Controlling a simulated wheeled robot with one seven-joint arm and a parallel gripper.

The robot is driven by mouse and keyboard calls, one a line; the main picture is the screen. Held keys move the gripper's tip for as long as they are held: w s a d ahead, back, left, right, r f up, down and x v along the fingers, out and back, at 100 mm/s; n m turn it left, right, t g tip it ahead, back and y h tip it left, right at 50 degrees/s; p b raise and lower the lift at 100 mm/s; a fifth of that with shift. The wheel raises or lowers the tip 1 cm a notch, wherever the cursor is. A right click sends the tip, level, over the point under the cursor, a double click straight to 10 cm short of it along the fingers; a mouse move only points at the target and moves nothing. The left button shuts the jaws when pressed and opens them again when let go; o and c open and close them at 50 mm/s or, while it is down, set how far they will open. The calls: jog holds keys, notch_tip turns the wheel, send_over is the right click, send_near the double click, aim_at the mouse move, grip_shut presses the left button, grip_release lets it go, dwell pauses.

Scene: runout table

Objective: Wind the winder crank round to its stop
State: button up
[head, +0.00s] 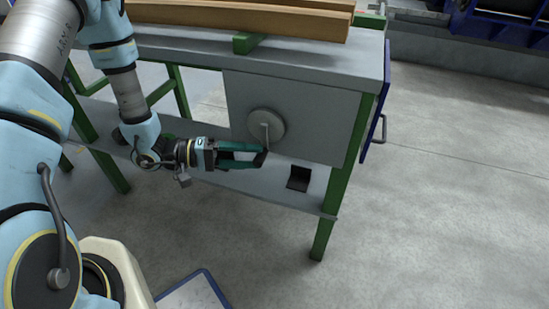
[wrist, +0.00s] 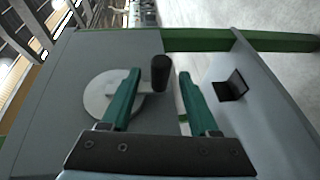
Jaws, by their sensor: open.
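The winder is a pale round disc (head: 256,121) on the grey side panel of the runout table. Its crank arm (head: 266,132) points down in the head view, with a dark handle near its lower end. In the wrist view the disc (wrist: 103,92) is at left, and the black crank handle (wrist: 160,70) stands out from it. My gripper (head: 261,152) is open at the handle, with its green fingers pointing right. In the wrist view my gripper (wrist: 159,75) has one fingertip on each side of the handle, with visible gaps. The handle's base is partly hidden in the head view.
The grey panel (head: 310,125) and green table legs (head: 322,235) stand close around my gripper. A lower shelf (head: 240,182) runs underneath, with a small black bracket (head: 299,178) on it. Timber (head: 250,20) lies on the tabletop. The floor at right is clear.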

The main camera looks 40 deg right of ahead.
jog(key=x, duration=0.5)
jog(key=shift+s+d, duration=0.2)
jog(key=shift+d, duration=0.1)
jog(key=shift+c, duration=0.2)
grip_shut()
dwell(1.0)
